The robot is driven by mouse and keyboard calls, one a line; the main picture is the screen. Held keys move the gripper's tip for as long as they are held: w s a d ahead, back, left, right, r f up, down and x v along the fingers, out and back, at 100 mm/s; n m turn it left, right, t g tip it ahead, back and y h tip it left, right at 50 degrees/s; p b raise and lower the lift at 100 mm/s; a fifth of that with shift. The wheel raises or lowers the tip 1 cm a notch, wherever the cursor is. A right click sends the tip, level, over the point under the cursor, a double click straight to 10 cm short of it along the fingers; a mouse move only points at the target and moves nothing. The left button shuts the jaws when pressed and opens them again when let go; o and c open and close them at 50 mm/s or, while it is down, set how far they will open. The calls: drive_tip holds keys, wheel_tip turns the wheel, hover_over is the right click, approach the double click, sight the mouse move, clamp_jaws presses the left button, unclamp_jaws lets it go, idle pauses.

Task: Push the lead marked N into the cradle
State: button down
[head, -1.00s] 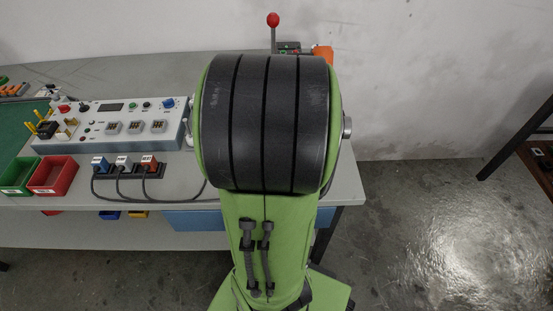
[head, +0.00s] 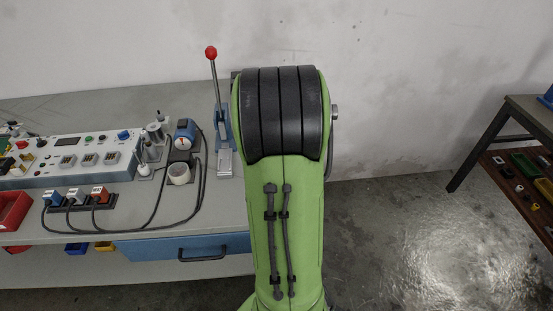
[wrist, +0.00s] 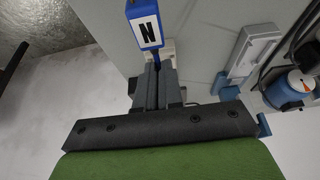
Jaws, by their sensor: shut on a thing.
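My gripper (wrist: 157,72) shows in the wrist view, its dark fingers shut on a blue piece with a white label marked N (wrist: 148,30). The piece sticks out past the fingertips, and the top of the picture cuts it off. The piece is over the grey bench top, and I cannot tell its height. In the head view my arm hides the gripper and this piece. A black holder (head: 110,203) with a blue, a white and a red plug stands near the bench's front edge. Their labels are too small to read. I cannot make out an empty cradle.
A lever press with a red knob (head: 211,53) stands at the bench's right end, close to my arm. A control panel (head: 75,157) is further left. A shelf (head: 520,160) stands far right.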

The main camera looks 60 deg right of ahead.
drive_tip(key=shift+f+b, duration=0.4)
drive_tip(key=shift+f, duration=0.45)
drive_tip(key=shift+w+d, duration=0.15)
drive_tip(key=shift+d, duration=0.05)
drive_tip(key=w+d+p, duration=0.1)
drive_tip(key=w+d, duration=0.1)
drive_tip(key=d, duration=0.1)
drive_tip(key=w+d+p, duration=0.2)
drive_tip(key=w+d, duration=0.1)
drive_tip(key=shift+w+r, duration=0.1)
drive_tip(key=shift+r, duration=0.05)
drive_tip(key=shift+w+d+p, duration=0.3)
drive_tip(key=shift+w+d, duration=0.25)
drive_tip(key=shift+d, duration=0.05)
drive_tip(key=shift+f+b, duration=0.7)
idle(0.3)
drive_tip(key=c, duration=1.2)
unclamp_jaws()
